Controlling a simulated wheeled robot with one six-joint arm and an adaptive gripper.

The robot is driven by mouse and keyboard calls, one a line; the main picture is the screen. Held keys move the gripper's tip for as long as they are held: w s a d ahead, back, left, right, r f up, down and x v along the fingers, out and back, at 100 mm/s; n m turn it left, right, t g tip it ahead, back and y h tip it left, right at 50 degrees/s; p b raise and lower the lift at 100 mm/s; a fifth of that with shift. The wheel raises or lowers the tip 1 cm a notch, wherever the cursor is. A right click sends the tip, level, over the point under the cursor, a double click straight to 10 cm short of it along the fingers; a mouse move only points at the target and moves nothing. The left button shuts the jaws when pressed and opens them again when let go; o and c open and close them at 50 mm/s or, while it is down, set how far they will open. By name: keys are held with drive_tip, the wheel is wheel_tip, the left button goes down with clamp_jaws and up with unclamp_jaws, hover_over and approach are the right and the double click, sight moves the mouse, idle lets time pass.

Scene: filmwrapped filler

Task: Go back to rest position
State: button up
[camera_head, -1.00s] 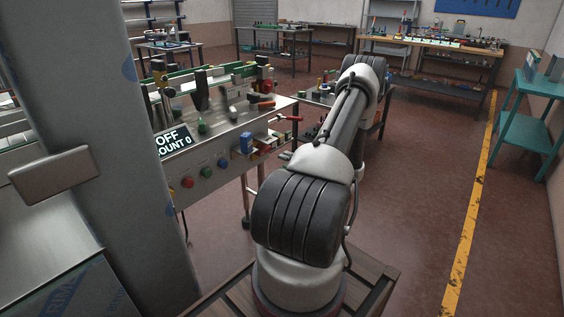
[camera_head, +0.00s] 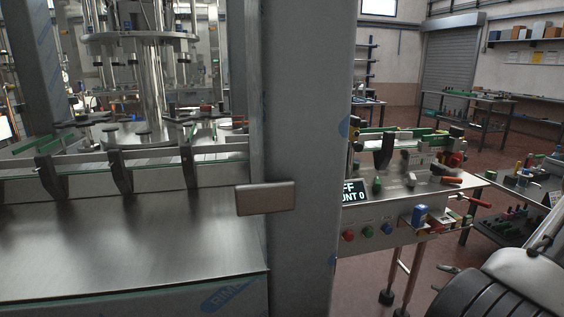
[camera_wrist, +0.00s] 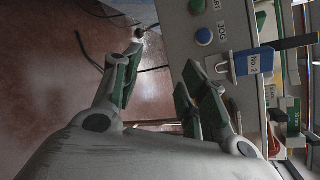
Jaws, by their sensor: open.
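In the wrist view my gripper (camera_wrist: 155,90) is open, its green-padded fingers spread apart with nothing between them. It hangs near the front of the control panel (camera_wrist: 185,30). A blue padlock-like tag marked "No.2" (camera_wrist: 252,62) is just right of the fingers, apart from them. The same panel (camera_head: 400,222) shows in the head view with its red, green and blue buttons, a counter display (camera_head: 354,192) and the blue tag (camera_head: 419,215). In the head view only part of my arm shows at the lower right.
A grey upright post (camera_head: 300,150) with a small metal plate (camera_head: 265,197) stands in the middle of the head view. A filling machine with a steel deck (camera_head: 120,245) fills the left. Workbenches (camera_head: 470,100) stand at the back right. Reddish floor shows between them.

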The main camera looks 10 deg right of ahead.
drive_tip(key=s+a+r+n+g, duration=0.4)
drive_tip(key=s+a+r+g, duration=0.1)
drive_tip(key=r+g, duration=0.25)
drive_tip(key=s+a+r+n+g, duration=0.4)
drive_tip(key=s+a+r+g, duration=0.2)
drive_tip(key=r, duration=0.3)
drive_tip(key=a+r+n+t+h, duration=0.1)
drive_tip(key=a+r+n+h, duration=0.1)
drive_tip(key=r, duration=0.4)
drive_tip(key=a+r+n+t+h, duration=0.2)
drive_tip(key=a+r+n+h, duration=0.1)
drive_tip(key=a+r+n, duration=0.1)
drive_tip(key=s+a+r+n+t+h, duration=0.1)
drive_tip(key=a+r+n, duration=0.3)
drive_tip(key=r, duration=0.4)
drive_tip(key=shift+r+n+t+h, duration=0.4)
drive_tip(key=shift+n+h, duration=0.3)
drive_tip(key=shift+n, duration=0.1)
